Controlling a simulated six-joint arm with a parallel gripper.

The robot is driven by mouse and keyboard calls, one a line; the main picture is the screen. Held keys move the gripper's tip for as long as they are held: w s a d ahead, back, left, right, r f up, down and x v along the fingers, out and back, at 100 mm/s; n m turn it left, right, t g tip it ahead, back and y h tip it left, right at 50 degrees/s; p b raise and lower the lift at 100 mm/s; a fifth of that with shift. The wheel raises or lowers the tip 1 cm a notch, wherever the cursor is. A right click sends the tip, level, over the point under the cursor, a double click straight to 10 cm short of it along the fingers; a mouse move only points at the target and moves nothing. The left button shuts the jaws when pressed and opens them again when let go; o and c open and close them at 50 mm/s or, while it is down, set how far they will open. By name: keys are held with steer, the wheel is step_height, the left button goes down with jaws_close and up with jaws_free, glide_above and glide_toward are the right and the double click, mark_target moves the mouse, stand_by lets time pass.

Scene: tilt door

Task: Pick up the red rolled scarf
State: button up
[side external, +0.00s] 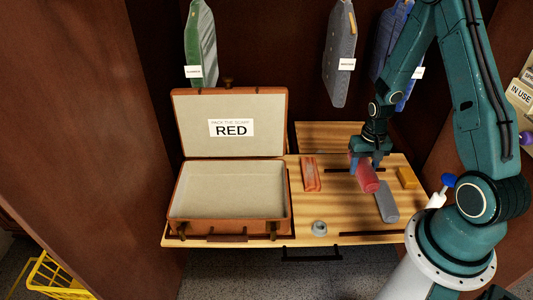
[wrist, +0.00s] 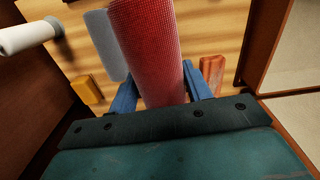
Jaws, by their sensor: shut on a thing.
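The red rolled scarf (side external: 368,179) is a thick, textured red cylinder. My gripper (side external: 361,166) is shut on it, with its blue fingers on either side of the roll. In the wrist view the scarf (wrist: 148,45) fills the middle between the blue fingers (wrist: 160,90) and runs up out of the frame. It appears held above the wooden surface, but the exact gap is hard to tell. Part of the roll is hidden by my gripper in the side view.
An open brown suitcase (side external: 180,227) labelled RED stands left on the wooden worktop (side external: 330,225), empty. A grey roll (side external: 387,207), a yellow block (side external: 408,178), an orange-red block (side external: 311,173) and a small grey knob (side external: 319,228) lie nearby. Garments hang behind.

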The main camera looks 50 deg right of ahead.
mark_target(365, 162)
steer(key=shift+r, duration=2.15)
